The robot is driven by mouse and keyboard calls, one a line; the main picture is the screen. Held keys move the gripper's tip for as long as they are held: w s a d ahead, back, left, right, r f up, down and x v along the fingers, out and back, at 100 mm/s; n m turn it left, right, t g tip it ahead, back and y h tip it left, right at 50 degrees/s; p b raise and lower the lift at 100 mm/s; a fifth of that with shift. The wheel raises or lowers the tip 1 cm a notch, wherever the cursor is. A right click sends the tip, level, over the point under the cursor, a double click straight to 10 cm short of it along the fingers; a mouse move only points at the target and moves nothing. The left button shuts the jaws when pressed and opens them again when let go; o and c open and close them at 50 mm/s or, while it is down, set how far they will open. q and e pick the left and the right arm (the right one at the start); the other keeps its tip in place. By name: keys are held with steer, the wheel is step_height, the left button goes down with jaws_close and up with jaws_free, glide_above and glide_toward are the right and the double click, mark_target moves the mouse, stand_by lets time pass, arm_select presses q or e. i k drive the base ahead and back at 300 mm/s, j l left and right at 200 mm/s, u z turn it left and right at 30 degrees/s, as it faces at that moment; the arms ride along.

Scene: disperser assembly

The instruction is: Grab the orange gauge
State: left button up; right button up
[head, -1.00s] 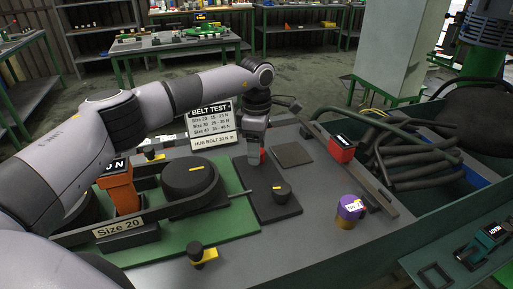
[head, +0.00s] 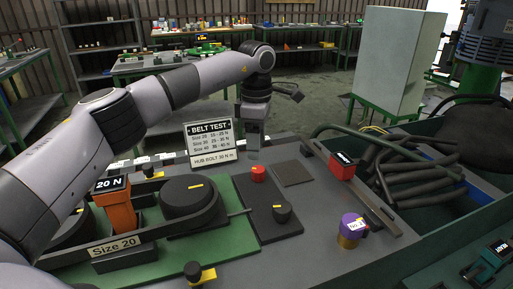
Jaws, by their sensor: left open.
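The orange gauge (head: 118,209) stands upright on the green board at the left, with a dark display on top reading 20 N. It stands behind the "Size 20" label (head: 115,245) and beside the black belt and pulley (head: 188,196). My left gripper (head: 252,150) is open and empty, pointing down above the back of the bench, right of the belt test sign. It is well to the right of and behind the gauge. My left arm passes behind and above the gauge. My right gripper is not in view.
A red knob (head: 258,173) and a black knob (head: 282,211) sit on a dark plate. A purple-topped cylinder (head: 351,229) and a red box (head: 342,166) stand at the right. The belt test sign (head: 210,144) stands at the back. Hoses fill the right bin.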

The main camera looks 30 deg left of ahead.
mark_target(113, 192)
steer(key=k+l, duration=0.65)
steer(key=k, duration=0.25)
